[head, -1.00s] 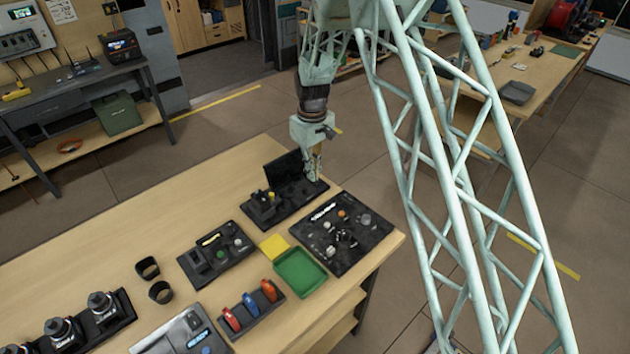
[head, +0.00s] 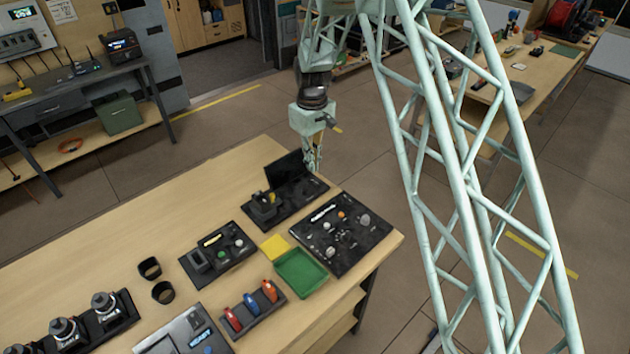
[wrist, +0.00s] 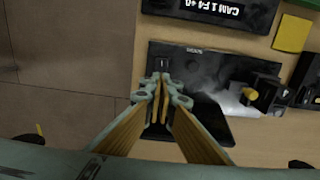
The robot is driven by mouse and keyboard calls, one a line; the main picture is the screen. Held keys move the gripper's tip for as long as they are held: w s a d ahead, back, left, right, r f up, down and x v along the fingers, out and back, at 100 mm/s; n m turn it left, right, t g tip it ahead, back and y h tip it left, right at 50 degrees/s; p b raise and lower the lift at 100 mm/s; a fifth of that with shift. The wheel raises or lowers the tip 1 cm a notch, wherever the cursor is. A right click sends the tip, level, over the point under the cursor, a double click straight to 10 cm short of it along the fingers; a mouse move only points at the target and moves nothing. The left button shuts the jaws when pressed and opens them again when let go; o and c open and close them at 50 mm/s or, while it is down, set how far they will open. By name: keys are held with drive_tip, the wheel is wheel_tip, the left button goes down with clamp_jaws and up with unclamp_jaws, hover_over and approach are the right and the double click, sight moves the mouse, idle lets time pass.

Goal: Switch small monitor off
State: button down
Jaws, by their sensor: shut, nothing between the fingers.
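The small monitor (head: 285,170) is a dark upright panel on a black base plate (head: 291,207) at the far edge of the wooden table. In the wrist view the plate (wrist: 215,62) carries small white lettering, and the dark panel (wrist: 205,122) is partly behind my fingers. My gripper (head: 313,168) is shut and empty, pointing down at the plate's right end, beside the monitor. In the wrist view its fingertips (wrist: 162,88) overlap the plate's left end. A small dark piece (wrist: 163,64) shows just past them; its switch position is unclear, as is any contact.
A black control panel with knobs (head: 341,229) lies close by on the near right. A yellow pad (head: 275,247), a green tray (head: 300,273) and a box with a yellow strip (head: 218,254) are nearer. A dark block with a yellow knob (wrist: 262,93) shares the monitor's plate.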

drive_tip(key=shift+r+p, duration=0.3)
drive_tip(key=shift+r, duration=0.7)
drive_tip(key=shift+r, duration=0.2)
drive_tip(key=s+d+r+m+t+b, duration=0.1)
drive_tip(key=s+d+r+b, duration=0.1)
drive_tip(key=s+d+r, duration=0.45)
drive_tip(key=s+d+r+m+b, duration=0.15)
drive_tip(key=s+d+r, duration=0.25)
drive_tip(key=s+r, duration=0.6)
drive_tip(key=s+d+r+m+t+b, duration=0.15)
drive_tip(key=s+d+r, duration=0.35)
drive_tip(key=r, duration=0.7)
drive_tip(key=s+d+r+m+b, duration=0.1)
drive_tip(key=s+d+r, duration=0.15)
drive_tip(key=s, duration=0.55)
drive_tip(key=s+d+r+m+b, duration=0.1)
drive_tip(key=s+d+r, duration=0.15)
drive_tip(key=s, duration=0.65)
drive_tip(key=s+d+f+m+b, duration=0.1)
drive_tip(key=s+f, duration=0.1)
drive_tip(key=s, duration=0.7)
drive_tip(key=s+d+f+m+t+b, duration=0.1)
drive_tip(key=s+d+f, duration=0.1)
drive_tip(key=s, duration=0.6)
drive_tip(key=shift+s+d+m+b, duration=0.25)
drive_tip(key=shift+s+m+b, duration=0.05)
drive_tip(key=shift+s+m, duration=0.1)
